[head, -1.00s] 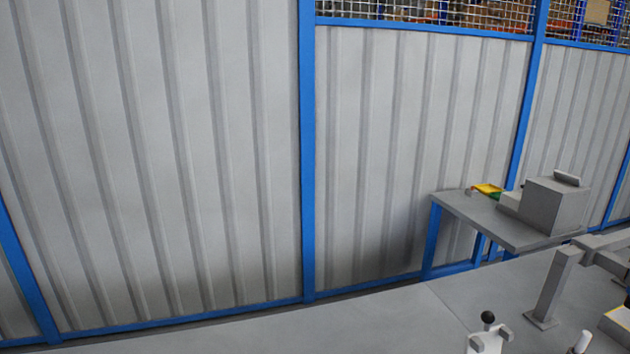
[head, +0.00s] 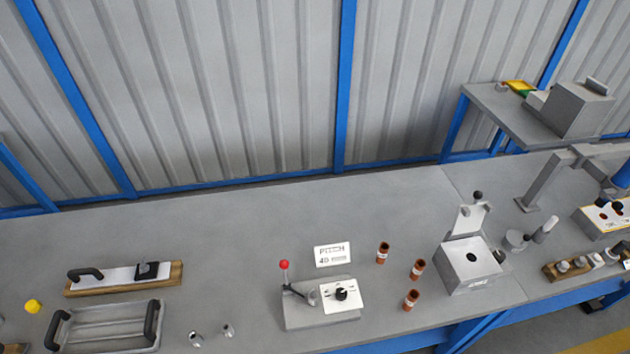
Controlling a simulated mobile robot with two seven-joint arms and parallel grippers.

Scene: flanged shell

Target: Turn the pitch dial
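A black round dial (head: 341,294) sits on a white plate on a small grey device (head: 318,306) on the workbench. The device also has a lever with a red ball (head: 284,264) at its left. A white sign (head: 332,254) behind it appears to read "PITCH" with a smaller "4D"-like line below. The markings around the dial are too small to read. Neither of my grippers shows in the head view.
The grey bench (head: 230,225) is clear at the back middle. Brown cylinders (head: 417,269) and a metal box with raised lid (head: 469,263) stand right of the device. A handled tray (head: 104,327), a wood-based fixture (head: 125,277) and a yellow knob (head: 33,306) lie left.

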